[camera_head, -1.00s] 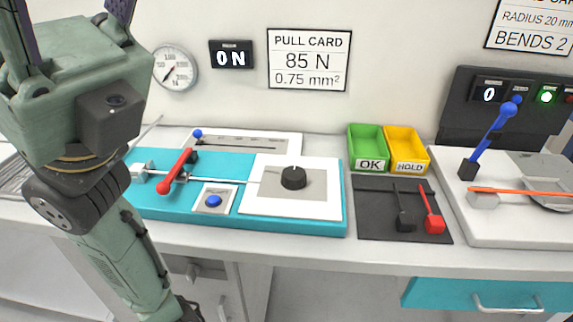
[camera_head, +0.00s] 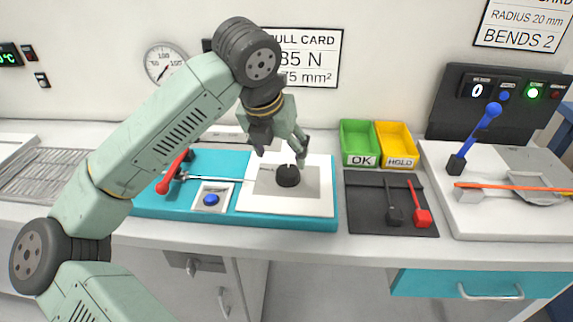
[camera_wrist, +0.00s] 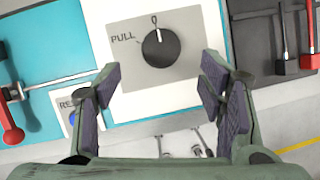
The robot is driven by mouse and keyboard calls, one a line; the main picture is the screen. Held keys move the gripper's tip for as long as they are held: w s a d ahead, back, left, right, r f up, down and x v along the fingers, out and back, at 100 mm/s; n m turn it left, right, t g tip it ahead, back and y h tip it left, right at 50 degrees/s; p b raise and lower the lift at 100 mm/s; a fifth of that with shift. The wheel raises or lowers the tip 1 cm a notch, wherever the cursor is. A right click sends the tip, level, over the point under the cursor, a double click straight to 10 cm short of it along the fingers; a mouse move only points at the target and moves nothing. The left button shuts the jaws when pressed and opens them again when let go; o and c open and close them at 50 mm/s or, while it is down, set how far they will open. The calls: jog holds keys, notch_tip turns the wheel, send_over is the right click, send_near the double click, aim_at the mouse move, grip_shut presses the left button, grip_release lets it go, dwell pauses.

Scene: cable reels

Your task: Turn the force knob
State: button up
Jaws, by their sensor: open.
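The force knob (camera_head: 288,176) is a black round knob with a white pointer line, on a grey square of the white plate on the teal pull tester. In the wrist view the knob (camera_wrist: 160,48) has its line toward the "0" mark, with "PULL" printed to its left. My gripper (camera_head: 281,158) is above the knob and a little to its left in the head view, pointing down. In the wrist view my gripper (camera_wrist: 160,80) has its fingers wide apart and empty, with the knob beyond the fingertips, between them in the picture.
A red lever (camera_head: 174,172) and a blue button (camera_head: 211,199) are left of the knob. The green OK bin (camera_head: 360,160), yellow HOLD bin (camera_head: 403,163) and a dark mat (camera_head: 365,222) with black and red tools are to the right. The pull card (camera_head: 325,88) is partly hidden by my arm.

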aim_at(287, 171)
jog(key=p+x, duration=0.1)
jog(key=x, duration=0.6)
jog(key=shift+w+d+f+p, duration=0.1)
jog(key=shift+d+f+p, duration=0.05)
jog(key=shift+f+p, duration=0.15)
jog(key=shift+c, duration=0.3)
jog(key=c, duration=1.1)
